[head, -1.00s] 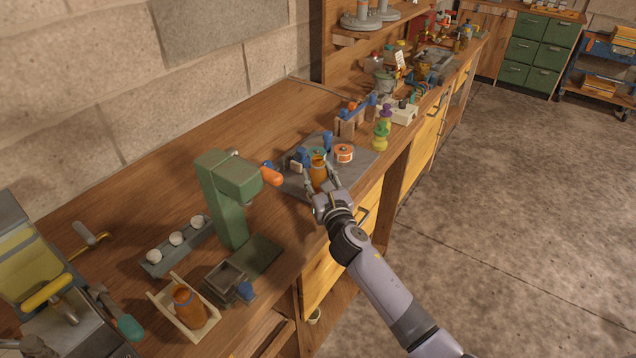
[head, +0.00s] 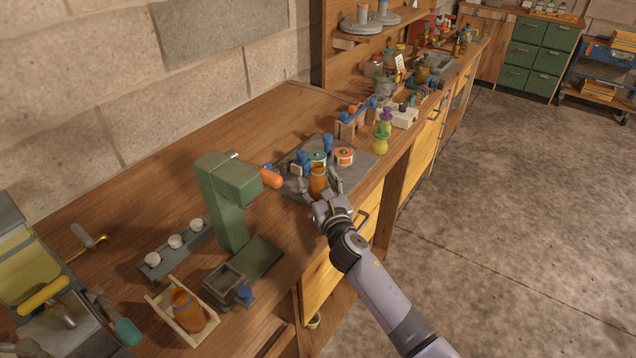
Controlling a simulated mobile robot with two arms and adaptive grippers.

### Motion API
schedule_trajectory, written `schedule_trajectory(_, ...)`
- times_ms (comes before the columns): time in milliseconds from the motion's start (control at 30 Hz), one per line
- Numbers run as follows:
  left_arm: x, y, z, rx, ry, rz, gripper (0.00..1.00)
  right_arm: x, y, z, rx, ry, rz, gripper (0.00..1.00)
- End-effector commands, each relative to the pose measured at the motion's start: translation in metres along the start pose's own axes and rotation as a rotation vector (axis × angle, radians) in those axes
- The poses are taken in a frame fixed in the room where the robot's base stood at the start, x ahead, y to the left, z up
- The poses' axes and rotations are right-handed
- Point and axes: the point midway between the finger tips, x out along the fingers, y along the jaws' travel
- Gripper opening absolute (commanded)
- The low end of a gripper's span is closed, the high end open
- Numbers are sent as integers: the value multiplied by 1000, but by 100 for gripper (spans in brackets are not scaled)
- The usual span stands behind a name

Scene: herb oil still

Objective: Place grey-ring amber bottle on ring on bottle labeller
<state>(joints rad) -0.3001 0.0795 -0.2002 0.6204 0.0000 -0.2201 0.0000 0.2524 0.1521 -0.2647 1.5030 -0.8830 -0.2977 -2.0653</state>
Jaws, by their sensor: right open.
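An amber bottle (head: 318,181) stands upright on the grey plate of the bottle labeller (head: 357,164), near its front edge. A grey ring on this bottle is too small to make out. My right gripper (head: 321,192) is open, with its fingers on either side of the bottle and apart from each other. Whether the bottle stands exactly on the labeller's ring is hidden by the bottle and fingers. An orange roll (head: 344,156) and a green roll (head: 317,157) sit on the labeller behind the bottle. My left gripper is not in view.
A green press (head: 228,195) with an orange handle stands left of the labeller. A green and yellow stacked piece (head: 381,140) stands to the right.

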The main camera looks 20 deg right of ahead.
Motion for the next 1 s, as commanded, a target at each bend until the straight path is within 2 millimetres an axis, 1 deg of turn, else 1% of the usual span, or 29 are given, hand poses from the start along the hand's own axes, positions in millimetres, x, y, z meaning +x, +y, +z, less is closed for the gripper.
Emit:
schedule_trajectory(167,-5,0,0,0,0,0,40,0,0,6,0,-1,0,55)
schedule_trajectory(200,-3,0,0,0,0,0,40,-4,0,3,-1,1,0,55)
schedule_trajectory(267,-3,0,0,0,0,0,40,-13,0,2,-2,1,1,55)
schedule_trajectory(600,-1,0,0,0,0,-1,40,-85,0,2,0,1,2,55)
schedule_trajectory(700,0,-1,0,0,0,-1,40,-101,0,1,-2,1,1,55)
schedule_trajectory(833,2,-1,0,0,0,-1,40,-115,0,2,0,0,1,55)
schedule_trajectory(1000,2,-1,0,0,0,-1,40,-120,0,3,0,0,0,55)
